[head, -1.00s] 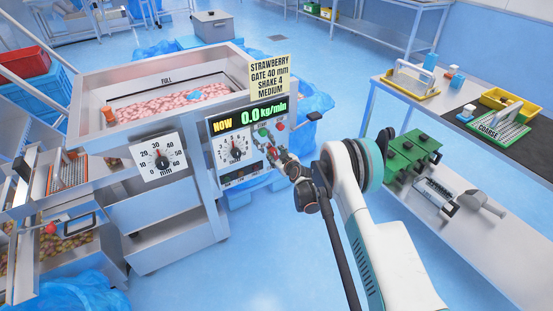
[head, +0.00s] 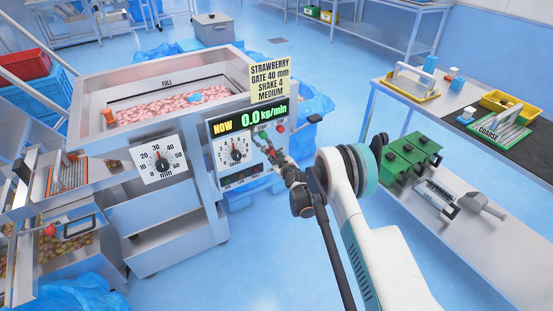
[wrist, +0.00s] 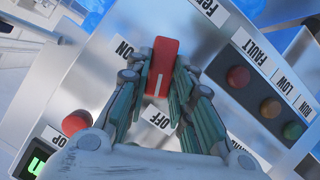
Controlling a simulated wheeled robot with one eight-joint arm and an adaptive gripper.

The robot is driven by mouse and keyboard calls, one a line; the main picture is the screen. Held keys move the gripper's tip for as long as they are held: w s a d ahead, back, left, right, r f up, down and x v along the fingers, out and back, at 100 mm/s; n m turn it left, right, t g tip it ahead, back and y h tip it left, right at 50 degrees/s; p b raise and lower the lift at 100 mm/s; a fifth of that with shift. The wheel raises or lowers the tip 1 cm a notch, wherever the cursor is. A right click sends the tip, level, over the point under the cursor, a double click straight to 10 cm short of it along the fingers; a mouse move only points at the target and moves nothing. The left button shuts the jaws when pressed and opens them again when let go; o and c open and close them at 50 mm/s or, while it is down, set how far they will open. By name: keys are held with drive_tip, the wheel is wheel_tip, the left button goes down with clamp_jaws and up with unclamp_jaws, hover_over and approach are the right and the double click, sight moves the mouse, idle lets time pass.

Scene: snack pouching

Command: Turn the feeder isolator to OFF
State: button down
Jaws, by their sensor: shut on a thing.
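The feeder isolator has a red handle (wrist: 161,65) with a white line, mounted on a grey panel between an ON label (wrist: 124,48) and an OFF label (wrist: 160,121). In the wrist view, the white line sits at the end of the handle nearer the OFF label. My gripper (wrist: 160,82) is shut on the red handle, with one finger along each side. In the head view, my gripper (head: 277,159) is at the right side of the feeder's control panel (head: 240,146) and hides most of the isolator.
A red stop button (wrist: 76,124) and a row of lamps (wrist: 270,108) lie close around the handle. A yellow sign (head: 270,79) stands above the panel. A side table (head: 440,105) with trays stands at right.

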drive_tip(key=shift+s+f+n+t+h, duration=0.1)
drive_tip(key=shift+n+t+h, duration=0.25)
drive_tip(key=shift+n, duration=0.45)
drive_tip(key=c, duration=1.4)
unclamp_jaws()
drive_tip(key=v, duration=1.2)
